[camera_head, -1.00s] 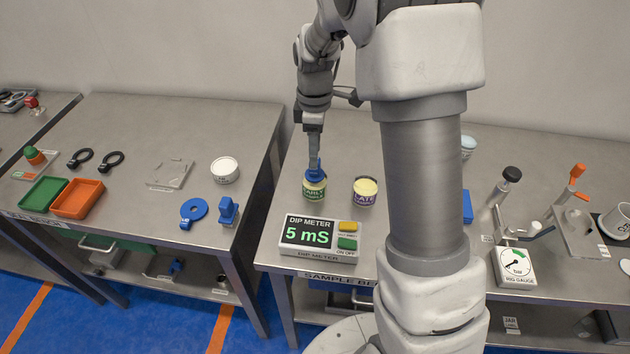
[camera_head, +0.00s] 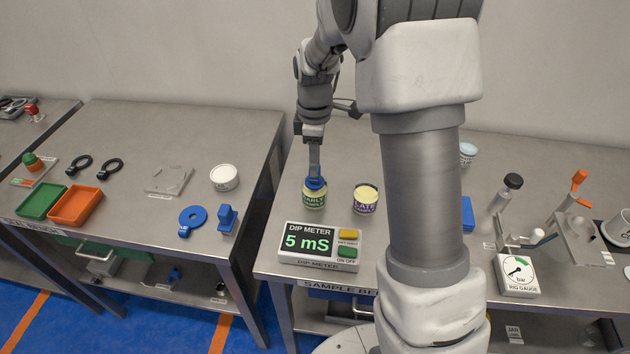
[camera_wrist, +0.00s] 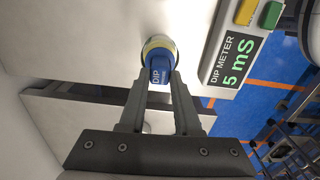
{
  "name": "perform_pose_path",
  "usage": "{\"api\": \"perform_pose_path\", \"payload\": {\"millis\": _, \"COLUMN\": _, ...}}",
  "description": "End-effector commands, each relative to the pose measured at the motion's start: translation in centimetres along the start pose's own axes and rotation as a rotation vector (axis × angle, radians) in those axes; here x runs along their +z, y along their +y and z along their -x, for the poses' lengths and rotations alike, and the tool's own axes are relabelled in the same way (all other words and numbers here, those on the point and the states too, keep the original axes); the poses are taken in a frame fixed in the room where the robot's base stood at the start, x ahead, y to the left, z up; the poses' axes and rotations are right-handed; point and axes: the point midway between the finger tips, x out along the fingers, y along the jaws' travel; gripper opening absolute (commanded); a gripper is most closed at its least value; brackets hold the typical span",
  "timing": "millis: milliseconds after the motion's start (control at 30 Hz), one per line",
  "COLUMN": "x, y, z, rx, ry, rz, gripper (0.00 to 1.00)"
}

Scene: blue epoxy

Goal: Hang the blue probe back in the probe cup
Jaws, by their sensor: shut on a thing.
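My gripper (camera_wrist: 157,88) is shut on the blue probe (camera_wrist: 160,69), which is marked DIP. It points down over the EARLY sample jar (camera_head: 313,199), and the probe (camera_head: 315,184) sits at the jar's mouth. The probe's lower end is hidden, so its depth in the jar cannot be told. The dip meter (camera_head: 319,246) stands in front of the jar and reads 5 mS in green; it also shows in the wrist view (camera_wrist: 232,45). I cannot pick out the probe cup for certain; my arm hides part of the bench.
The LATE sample jar (camera_head: 365,200) stands close to the right. A gap separates this bench from the left bench, which holds a blue stand (camera_head: 227,219), a blue ring (camera_head: 192,218) and a white tub (camera_head: 224,177). A gauge (camera_head: 517,275) stands at the right.

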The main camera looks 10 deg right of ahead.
Motion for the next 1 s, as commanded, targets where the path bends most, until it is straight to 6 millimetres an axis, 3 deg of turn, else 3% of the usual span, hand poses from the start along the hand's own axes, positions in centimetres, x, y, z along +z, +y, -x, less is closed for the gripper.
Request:
{"api": "perform_pose_path", "payload": {"millis": 833, "x": 0.0, "y": 0.0, "z": 2.2, "rx": 0.001, "ry": 0.000, "rz": 0.000, "gripper": 0.00}}
{"api": "perform_pose_path", "payload": {"millis": 1000, "x": 0.0, "y": 0.0, "z": 3.5, "rx": 0.001, "ry": 0.001, "rz": 0.000, "gripper": 0.00}}
